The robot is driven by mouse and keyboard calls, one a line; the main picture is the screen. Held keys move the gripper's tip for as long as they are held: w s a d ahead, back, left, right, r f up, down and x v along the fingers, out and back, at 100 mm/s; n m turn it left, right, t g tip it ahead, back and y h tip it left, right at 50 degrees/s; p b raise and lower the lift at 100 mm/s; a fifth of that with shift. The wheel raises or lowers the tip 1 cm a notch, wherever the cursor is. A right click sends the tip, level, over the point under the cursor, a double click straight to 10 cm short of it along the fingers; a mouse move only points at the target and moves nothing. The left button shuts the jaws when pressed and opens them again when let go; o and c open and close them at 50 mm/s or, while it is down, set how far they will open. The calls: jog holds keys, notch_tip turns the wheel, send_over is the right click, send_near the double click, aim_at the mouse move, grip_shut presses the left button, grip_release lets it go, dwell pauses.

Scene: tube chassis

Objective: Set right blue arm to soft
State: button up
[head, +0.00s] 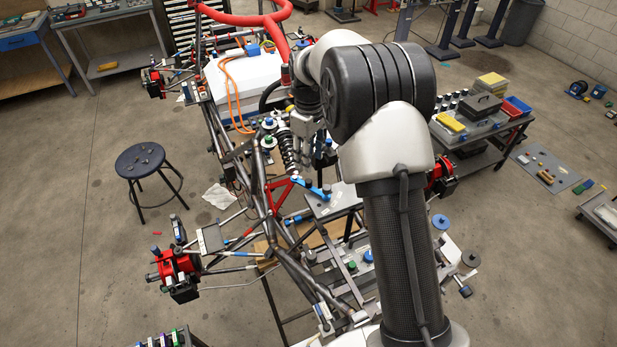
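A blue arm (312,187) shows near the middle of the tube chassis (278,235), beside a red bracket (281,195). Its near end has a dark round knob or joint. Its setting is too small to read. My gripper (303,137) hangs above and behind the blue arm, next to a coil-over shock (287,150). The gripper points down and its fingers are too small and partly merged with parts behind them to tell open from shut. My arm covers much of the chassis's right side, so a second blue arm there cannot be made out.
A dark round stool (140,160) stands left of the chassis. A cart (478,120) with yellow, red and blue bins stands at the right. Red hub assemblies (178,272) stick out from the chassis. Orange cables (232,95) run over the white box. Open floor lies at left.

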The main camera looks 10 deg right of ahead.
aim_at(309, 181)
notch_tip(309, 181, down, 10)
jog(key=shift+r+p, duration=0.2)
jog(key=shift+p, duration=0.2)
jog(key=shift+c, duration=0.2)
grip_shut()
dwell(0.5)
